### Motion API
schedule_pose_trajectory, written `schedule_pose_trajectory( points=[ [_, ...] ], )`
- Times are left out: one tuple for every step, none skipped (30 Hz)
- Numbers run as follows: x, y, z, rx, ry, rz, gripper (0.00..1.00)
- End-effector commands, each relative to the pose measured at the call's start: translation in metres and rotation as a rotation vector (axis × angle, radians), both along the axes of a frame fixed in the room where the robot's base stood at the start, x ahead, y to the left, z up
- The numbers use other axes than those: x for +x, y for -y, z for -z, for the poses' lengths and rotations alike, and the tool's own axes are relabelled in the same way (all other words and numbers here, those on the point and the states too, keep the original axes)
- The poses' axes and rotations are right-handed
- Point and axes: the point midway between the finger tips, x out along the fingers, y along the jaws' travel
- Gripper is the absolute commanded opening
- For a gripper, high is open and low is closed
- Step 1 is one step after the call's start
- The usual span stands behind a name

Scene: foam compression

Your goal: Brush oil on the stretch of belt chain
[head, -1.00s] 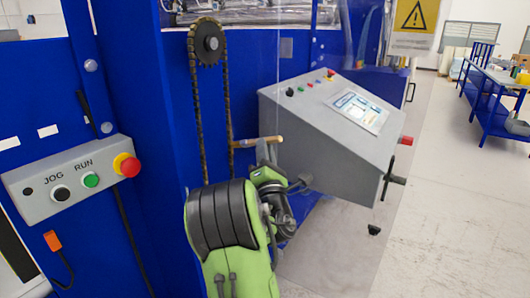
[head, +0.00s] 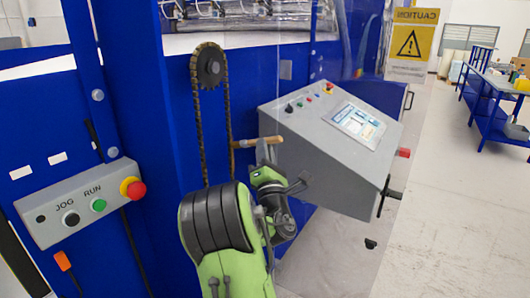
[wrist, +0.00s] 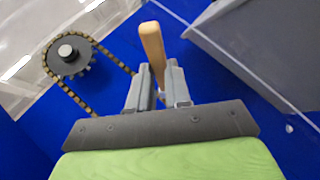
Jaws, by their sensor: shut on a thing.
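The belt chain (head: 228,105) hangs in a long loop from a dark sprocket (head: 209,66) on the blue machine front. My gripper (head: 264,150) is shut on the wooden handle of a brush (head: 256,142). In the head view the brush lies about level, its left end at the right-hand run of chain; I cannot tell whether it touches. In the wrist view the handle (wrist: 153,48) sticks up from between the fingers, and the chain (wrist: 122,65) and sprocket (wrist: 70,53) show to the left. The bristles are hidden there.
A grey control console (head: 335,140) stands close to the right of my gripper. A JOG/RUN button box (head: 80,205) with a red stop button (head: 137,190) is at left. A clear panel with a caution sign (head: 412,42) is at right. Open floor lies beyond.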

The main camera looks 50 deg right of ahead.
Motion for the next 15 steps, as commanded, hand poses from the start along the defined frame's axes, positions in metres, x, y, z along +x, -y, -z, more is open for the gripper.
schedule_pose_trajectory(
  points=[
    [0.000, 0.000, -0.006, -0.001, 0.000, -0.001, 0.00],
    [0.000, 0.000, -0.009, 0.000, 0.000, 0.000, 0.00],
    [0.000, 0.000, -0.012, 0.001, 0.001, 0.000, 0.00],
    [0.000, 0.000, -0.013, 0.000, 0.000, 0.000, 0.00],
    [0.000, 0.000, -0.013, 0.000, 0.000, 0.000, 0.00],
    [0.000, 0.000, -0.014, 0.000, 0.000, 0.000, 0.00],
    [0.000, 0.000, -0.016, 0.000, 0.000, 0.000, 0.00],
    [0.000, 0.000, -0.018, 0.000, 0.000, 0.000, 0.00],
    [0.000, 0.000, -0.022, 0.000, 0.000, 0.000, 0.00],
    [0.000, 0.000, -0.024, 0.000, 0.000, 0.000, 0.00],
    [0.000, 0.000, -0.026, 0.000, 0.000, 0.000, 0.00],
    [0.000, 0.000, -0.027, -0.001, 0.000, -0.001, 0.00],
    [0.001, 0.000, -0.027, 0.000, 0.000, 0.000, 0.00],
    [0.000, 0.000, -0.028, 0.000, 0.000, 0.000, 0.00],
    [0.000, 0.000, -0.031, -0.001, 0.000, -0.001, 0.00]
  ],
)
